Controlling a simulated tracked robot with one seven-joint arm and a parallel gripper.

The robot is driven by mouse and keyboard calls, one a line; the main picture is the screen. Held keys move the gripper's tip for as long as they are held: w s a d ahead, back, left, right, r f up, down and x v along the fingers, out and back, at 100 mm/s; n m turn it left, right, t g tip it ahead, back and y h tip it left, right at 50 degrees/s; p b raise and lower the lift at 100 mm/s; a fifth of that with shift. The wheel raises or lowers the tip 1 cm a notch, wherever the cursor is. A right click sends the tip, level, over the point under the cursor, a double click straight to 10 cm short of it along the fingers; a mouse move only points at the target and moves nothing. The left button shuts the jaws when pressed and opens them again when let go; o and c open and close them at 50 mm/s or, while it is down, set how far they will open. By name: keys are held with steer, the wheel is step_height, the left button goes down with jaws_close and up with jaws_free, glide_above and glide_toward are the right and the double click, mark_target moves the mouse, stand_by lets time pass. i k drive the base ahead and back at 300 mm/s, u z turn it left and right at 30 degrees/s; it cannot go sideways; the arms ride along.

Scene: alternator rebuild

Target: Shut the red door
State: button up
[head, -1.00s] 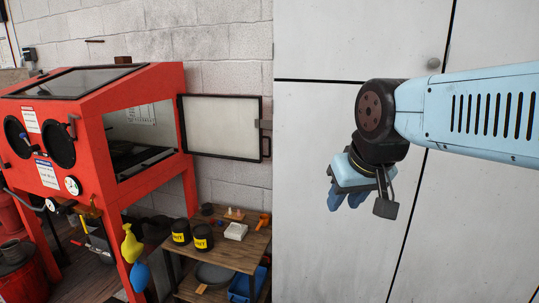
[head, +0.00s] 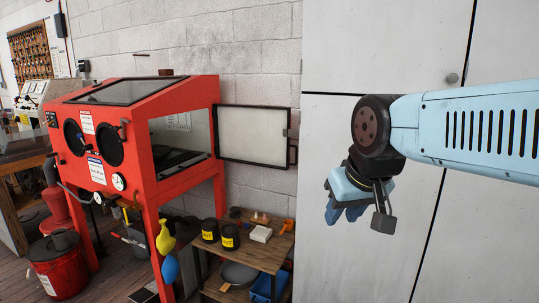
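The red cabinet (head: 148,155) stands on red legs at the left centre, with two round black glove ports on its front. Its side door (head: 252,133) is swung open to the right, against or near the block wall. The door shows a pale panel in a dark frame, with a handle (head: 293,154) at its right edge.
A wooden bench (head: 262,255) with black tubs (head: 229,237) and small items stands below the open door. A tall grey cabinet (head: 390,60) fills the right. A red bucket (head: 62,262) stands at the left. Some floor (head: 115,280) is clear between the bucket and the red cabinet.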

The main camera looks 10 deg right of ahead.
mark_target(258, 136)
steer(key=u, duration=0.4)
steer(key=i, duration=1.65)
steer(key=z, duration=0.55)
